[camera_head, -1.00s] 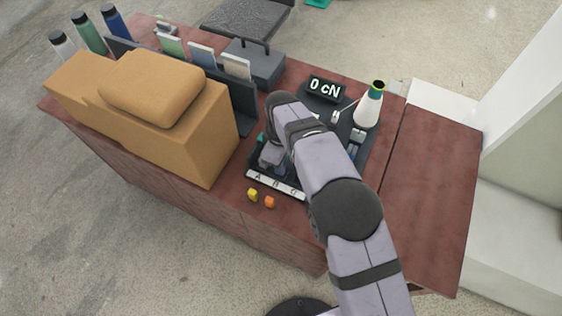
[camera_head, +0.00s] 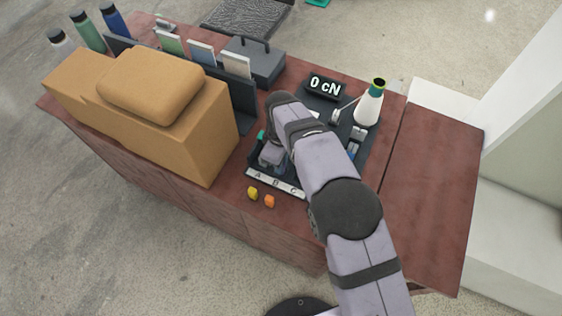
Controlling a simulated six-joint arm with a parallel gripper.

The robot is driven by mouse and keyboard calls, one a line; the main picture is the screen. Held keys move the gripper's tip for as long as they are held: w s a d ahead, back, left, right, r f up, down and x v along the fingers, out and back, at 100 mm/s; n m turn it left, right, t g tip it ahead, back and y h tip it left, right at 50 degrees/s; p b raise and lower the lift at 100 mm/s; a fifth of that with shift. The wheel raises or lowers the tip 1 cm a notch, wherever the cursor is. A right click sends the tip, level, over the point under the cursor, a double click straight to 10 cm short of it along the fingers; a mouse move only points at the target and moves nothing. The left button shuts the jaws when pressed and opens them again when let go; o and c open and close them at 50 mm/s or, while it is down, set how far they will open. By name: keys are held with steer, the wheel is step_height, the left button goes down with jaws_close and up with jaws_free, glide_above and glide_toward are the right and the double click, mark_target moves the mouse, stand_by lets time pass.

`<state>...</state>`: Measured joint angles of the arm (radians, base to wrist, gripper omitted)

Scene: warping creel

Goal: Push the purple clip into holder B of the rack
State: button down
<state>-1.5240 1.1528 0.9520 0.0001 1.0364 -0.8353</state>
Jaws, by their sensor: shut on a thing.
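The rack (camera_head: 254,171) stands on the table with a white front strip (camera_head: 275,184) lettered A, B and C. My gripper (camera_head: 271,158) points down over the rack, around the area behind letters A and B. Its fingertips are mostly hidden by my own wrist and arm. The purple clip cannot be made out; the rack's holders are largely covered too. A small green piece (camera_head: 261,136) shows at the rack's left, next to my gripper.
A yellow clip (camera_head: 252,193) and an orange clip (camera_head: 269,201) lie in front of the rack. A large tan box (camera_head: 150,110) stands close on the left. Behind are a 0 cN display (camera_head: 325,87) and a white cone (camera_head: 368,108). The table's right part (camera_head: 430,190) is clear.

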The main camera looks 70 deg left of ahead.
steer(key=shift+f, duration=0.2)
steer(key=c, duration=1.4)
jaws_free()
steer(key=shift+c, duration=0.2)
steer(key=shift+r, duration=0.1)
steer(key=shift+r+p, duration=2.05)
steer(key=shift+r, duration=1.4)
